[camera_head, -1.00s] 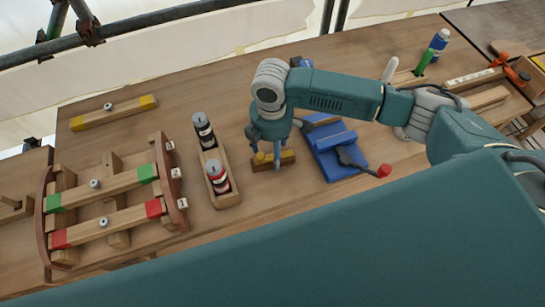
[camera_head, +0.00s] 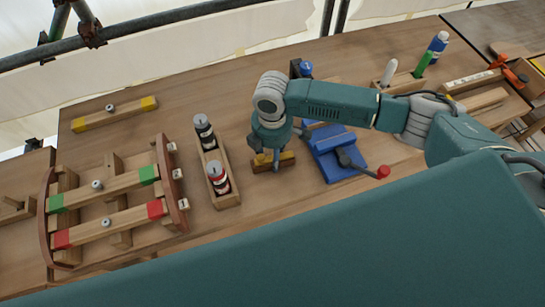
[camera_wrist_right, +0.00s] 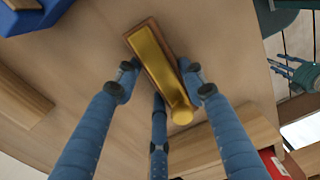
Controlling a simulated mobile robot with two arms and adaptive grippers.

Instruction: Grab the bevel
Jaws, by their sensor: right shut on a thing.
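The bevel, a wooden stock with a brass face and a round brass knob, shows in the right wrist view (camera_wrist_right: 153,50) between my fingers. In the head view the bevel (camera_head: 287,158) is at the table surface, right of the bottle rack. My right gripper (camera_head: 273,160) comes down over it from above. In the wrist view the right gripper (camera_wrist_right: 161,80) has blue fingers on both sides of the bevel, shut on it. Whether it touches the table is unclear. A teal jointed shape (camera_wrist_right: 292,72) at the wrist view's right edge looks like my left gripper; its finger state is unclear.
A wooden rack (camera_head: 229,200) with two bottles stands close left of the bevel. A blue fixture (camera_head: 333,155) with a red-knobbed lever is close right. A wooden frame (camera_head: 122,238) with green- and red-marked bars fills the left.

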